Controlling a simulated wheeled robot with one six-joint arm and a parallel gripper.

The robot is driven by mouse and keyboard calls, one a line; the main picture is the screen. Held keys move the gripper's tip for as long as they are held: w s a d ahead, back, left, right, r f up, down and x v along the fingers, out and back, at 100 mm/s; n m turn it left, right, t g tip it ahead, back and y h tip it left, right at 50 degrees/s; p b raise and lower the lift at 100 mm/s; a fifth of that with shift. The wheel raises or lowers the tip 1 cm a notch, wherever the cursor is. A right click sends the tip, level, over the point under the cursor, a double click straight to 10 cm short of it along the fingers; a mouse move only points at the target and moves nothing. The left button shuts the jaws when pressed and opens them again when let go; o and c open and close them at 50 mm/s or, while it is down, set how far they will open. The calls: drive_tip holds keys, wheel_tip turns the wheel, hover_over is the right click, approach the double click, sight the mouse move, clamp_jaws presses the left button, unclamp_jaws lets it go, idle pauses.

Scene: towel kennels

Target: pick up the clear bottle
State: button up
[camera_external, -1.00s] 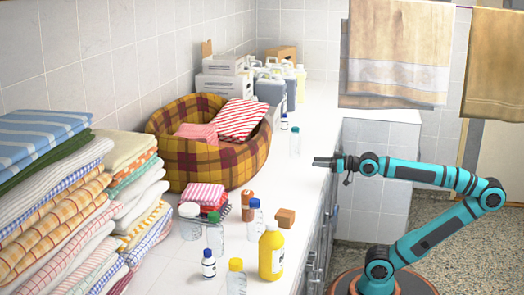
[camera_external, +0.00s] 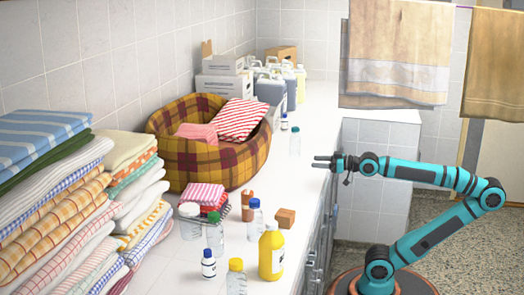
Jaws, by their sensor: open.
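Several clear bottles stand on the white counter (camera_external: 310,120). One with a teal cap (camera_external: 295,144) stands towards the back, just beyond and left of my gripper. A blue-capped one (camera_external: 255,222), a green-capped one (camera_external: 214,238) and a yellow-capped one (camera_external: 236,282) stand nearer the front. Which one the task means I cannot tell. My gripper (camera_external: 318,162) is open and empty, level, pointing left over the counter's right side. It appears apart from every bottle.
A plaid basket (camera_external: 215,165) with folded towels stands left of my gripper. A yellow bottle (camera_external: 271,255), a brown bottle (camera_external: 247,205) and a small brown box (camera_external: 285,217) stand nearer. Towel stacks (camera_external: 60,210) fill the left. Jugs (camera_external: 270,90) stand at the back.

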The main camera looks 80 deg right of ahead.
drive_tip(key=w+a+r+n+g+y, duration=0.2)
drive_tip(key=a+y, duration=0.1)
drive_tip(key=a, duration=0.5)
drive_tip(key=w+a+r+n+g+y, duration=0.1)
drive_tip(key=w+a+r+n+y, duration=0.15)
drive_tip(key=a, duration=0.55)
drive_tip(key=w+a+r+n+g+y, duration=0.1)
drive_tip(key=w+a+n+g+y, duration=0.15)
drive_tip(key=a, duration=0.55)
drive_tip(key=n+g+y, duration=0.2)
hover_over(255, 220)
drive_tip(key=s+d, duration=0.2)
drive_tip(key=d, duration=0.3)
wheel_tip(255, 220, down, 2)
drive_tip(key=f, duration=0.1)
drive_tip(key=shift+t, duration=0.25)
drive_tip(key=shift+x, duration=2.8)
drive_tip(key=shift+w+d, duration=0.1)
clamp_jaws()
